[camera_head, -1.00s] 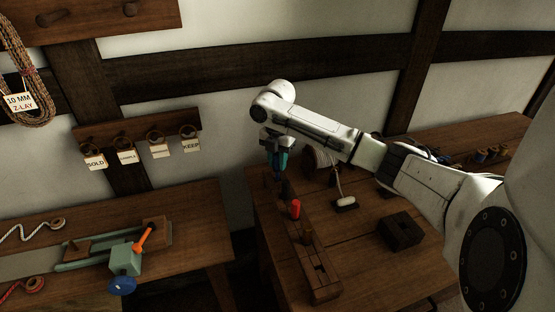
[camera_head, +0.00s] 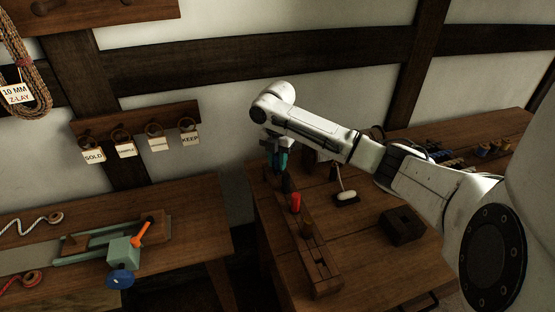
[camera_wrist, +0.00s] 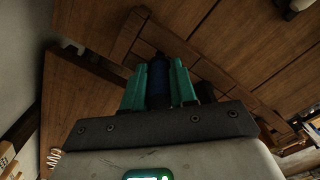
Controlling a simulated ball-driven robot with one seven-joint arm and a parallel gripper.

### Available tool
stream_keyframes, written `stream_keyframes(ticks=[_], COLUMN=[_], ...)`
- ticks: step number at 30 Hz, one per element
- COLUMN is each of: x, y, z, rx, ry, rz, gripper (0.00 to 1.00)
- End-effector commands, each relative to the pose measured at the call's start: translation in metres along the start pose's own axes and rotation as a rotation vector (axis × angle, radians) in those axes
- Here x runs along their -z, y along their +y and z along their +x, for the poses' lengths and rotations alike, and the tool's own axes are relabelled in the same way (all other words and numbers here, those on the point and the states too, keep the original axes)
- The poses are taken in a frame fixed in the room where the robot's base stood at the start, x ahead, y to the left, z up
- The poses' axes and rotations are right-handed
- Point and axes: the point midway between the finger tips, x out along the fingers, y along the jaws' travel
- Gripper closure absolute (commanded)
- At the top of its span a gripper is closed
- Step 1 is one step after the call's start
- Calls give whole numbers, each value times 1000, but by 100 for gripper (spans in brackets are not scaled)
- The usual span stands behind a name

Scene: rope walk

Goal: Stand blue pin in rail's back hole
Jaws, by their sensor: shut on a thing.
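The blue pin (camera_wrist: 158,84) shows in the wrist view between the two teal fingers of my gripper (camera_wrist: 159,80), which is shut on it. In the head view my gripper (camera_head: 278,162) points down over the far end of the rail (camera_head: 321,272), a long wooden strip on the bench. The back hole is hidden under my gripper, and I cannot tell whether the pin's tip touches the rail.
Several spools (camera_head: 481,150) stand at the far right. A separate bench at left holds a green vise-like tool (camera_head: 122,252). A gap separates the benches.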

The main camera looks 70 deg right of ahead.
Motion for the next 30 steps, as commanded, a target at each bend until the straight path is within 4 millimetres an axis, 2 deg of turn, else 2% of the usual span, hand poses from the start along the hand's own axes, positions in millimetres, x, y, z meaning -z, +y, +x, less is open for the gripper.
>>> stream_keyframes(ticks=[12,20,21,30], x=[0,0,0,0], y=[0,0,0,0], z=[12,12,12,12], rx=[0,0,0,0], ry=[0,0,0,0], rz=[0,0,0,0], gripper=[100,100,73,44])
